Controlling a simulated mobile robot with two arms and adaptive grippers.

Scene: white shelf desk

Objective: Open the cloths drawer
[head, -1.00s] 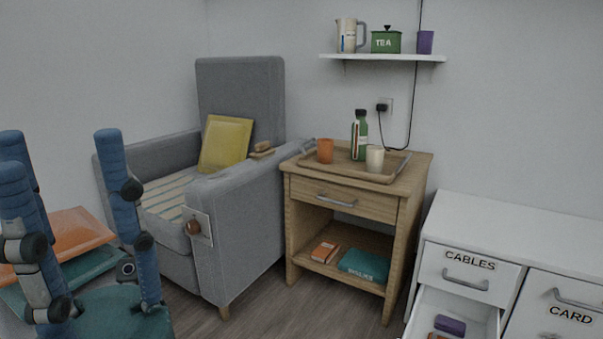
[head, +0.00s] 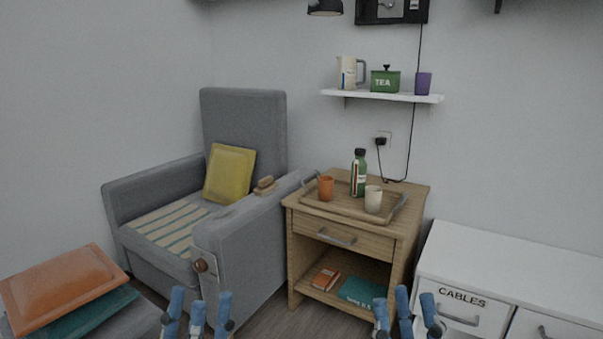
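No drawer labelled "cloths" shows in the head view. The white desk (head: 530,262) at the right has a drawer labelled CABLES (head: 447,303) with a grey bar handle; it looks shut. Part of another white front (head: 560,328) with a handle shows right of it, its label out of view. My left gripper (head: 197,308) is at the bottom edge, in front of the armchair, fingers apart and empty. My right gripper (head: 405,308) is at the bottom edge, just left of the CABLES drawer, fingers apart and empty.
A wooden side table (head: 390,248) with a shut drawer (head: 333,233) holds a tray (head: 340,207) with cups and a bottle. A grey armchair (head: 245,235) stands left of it. Orange (head: 65,285) and teal cushions lie at the lower left. The desk top is bare.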

